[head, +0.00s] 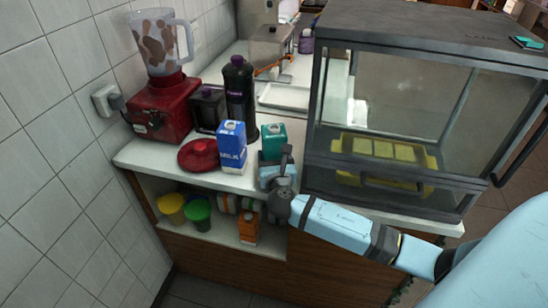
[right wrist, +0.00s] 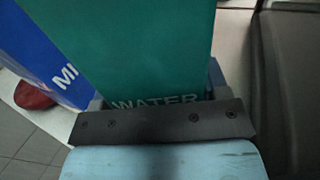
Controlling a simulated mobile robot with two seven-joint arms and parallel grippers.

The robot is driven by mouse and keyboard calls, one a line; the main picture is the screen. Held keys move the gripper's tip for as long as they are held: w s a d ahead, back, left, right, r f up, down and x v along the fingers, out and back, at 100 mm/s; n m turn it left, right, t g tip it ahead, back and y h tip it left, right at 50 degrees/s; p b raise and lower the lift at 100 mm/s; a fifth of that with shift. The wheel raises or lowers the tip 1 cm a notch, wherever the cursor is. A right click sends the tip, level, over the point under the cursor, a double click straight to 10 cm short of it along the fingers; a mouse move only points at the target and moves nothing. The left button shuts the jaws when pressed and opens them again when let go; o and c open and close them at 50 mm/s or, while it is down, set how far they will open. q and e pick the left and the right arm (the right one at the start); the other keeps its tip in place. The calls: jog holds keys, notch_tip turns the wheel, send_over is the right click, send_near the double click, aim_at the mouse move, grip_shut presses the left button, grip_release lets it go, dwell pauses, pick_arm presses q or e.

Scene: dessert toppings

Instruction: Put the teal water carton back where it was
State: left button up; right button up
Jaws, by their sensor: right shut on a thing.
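The teal water carton (head: 273,139) stands upright at the front of the white counter, between the blue and white milk carton (head: 232,147) and the glass case. My right gripper (head: 275,172) is shut on its lower part. In the right wrist view the teal carton (right wrist: 150,45) fills the middle, with the lettering WATER just above the gripper, and the milk carton (right wrist: 45,55) is close on its left. Whether the carton's base touches the counter is hidden behind the gripper. My left gripper is not in view.
The glass case (head: 390,120) stands close on the right. A red lid-like object (head: 198,155), a dark bottle (head: 239,90) and a red blender (head: 160,105) stand to the left and behind. The shelf below holds yellow (head: 171,206) and green (head: 198,215) cups and an orange carton (head: 249,227).

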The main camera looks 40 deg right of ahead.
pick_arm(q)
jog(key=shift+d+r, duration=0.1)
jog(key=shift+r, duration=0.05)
pick_arm(e)
jog(key=o, duration=0.8)
jog(key=shift+f, duration=0.1)
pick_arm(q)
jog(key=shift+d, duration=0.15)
pick_arm(e)
jog(key=shift+o, duration=0.2)
jog(key=shift+r, duration=0.2)
jog(key=shift+s+a+f, duration=0.1)
jog(key=shift+s+a, duration=0.05)
jog(key=shift+s, duration=0.2)
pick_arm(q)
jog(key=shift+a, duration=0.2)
pick_arm(e)
jog(key=v, duration=1.1)
jog(key=shift+s, duration=0.15)
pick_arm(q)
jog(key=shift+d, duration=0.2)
